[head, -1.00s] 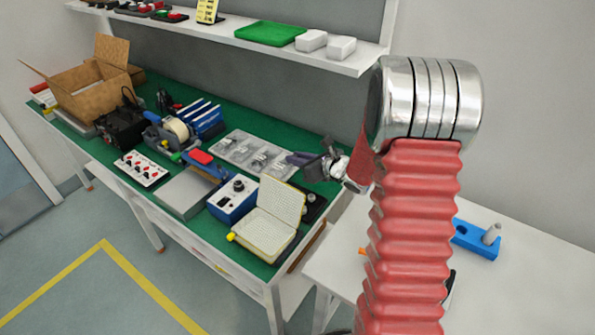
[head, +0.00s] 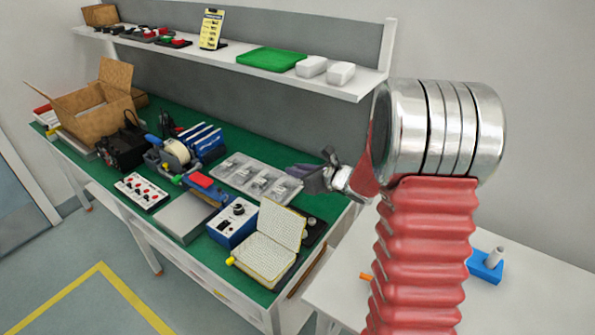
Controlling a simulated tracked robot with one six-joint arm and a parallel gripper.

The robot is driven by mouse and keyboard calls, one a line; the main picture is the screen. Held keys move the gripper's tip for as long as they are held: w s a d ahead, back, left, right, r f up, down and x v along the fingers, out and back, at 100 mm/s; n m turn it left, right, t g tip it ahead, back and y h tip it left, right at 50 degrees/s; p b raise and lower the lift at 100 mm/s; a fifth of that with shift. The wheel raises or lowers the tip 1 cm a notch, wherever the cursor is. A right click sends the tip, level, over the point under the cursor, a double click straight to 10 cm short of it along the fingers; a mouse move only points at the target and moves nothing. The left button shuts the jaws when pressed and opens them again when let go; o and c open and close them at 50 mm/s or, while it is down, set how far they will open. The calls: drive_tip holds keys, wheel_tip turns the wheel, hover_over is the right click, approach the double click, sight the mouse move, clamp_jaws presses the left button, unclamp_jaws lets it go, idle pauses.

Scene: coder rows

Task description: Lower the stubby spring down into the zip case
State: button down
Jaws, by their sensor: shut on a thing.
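The zip case (head: 262,262) lies open near the front right end of the green bench top, its lid tilted up. It has pale bumpy lining and yellow edging. My gripper (head: 306,177) is at the right end of the bench in the head view, above and behind the case lid and apart from it. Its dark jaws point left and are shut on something. The stubby spring is too small or hidden to make out at the jaws.
A clear compartment tray (head: 228,177) with small parts lies left of my gripper. A blue control box (head: 232,223) stands left of the case. A tape dispenser (head: 172,158) and cardboard box (head: 95,100) are farther left. A white shelf (head: 345,85) runs above the bench.

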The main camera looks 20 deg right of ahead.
drive_tip(key=s+a, duration=0.8)
drive_tip(key=a, duration=0.5)
drive_tip(key=shift+s+a, duration=0.15)
drive_tip(key=shift+a, duration=0.25)
drive_tip(key=shift+d, duration=0.1)
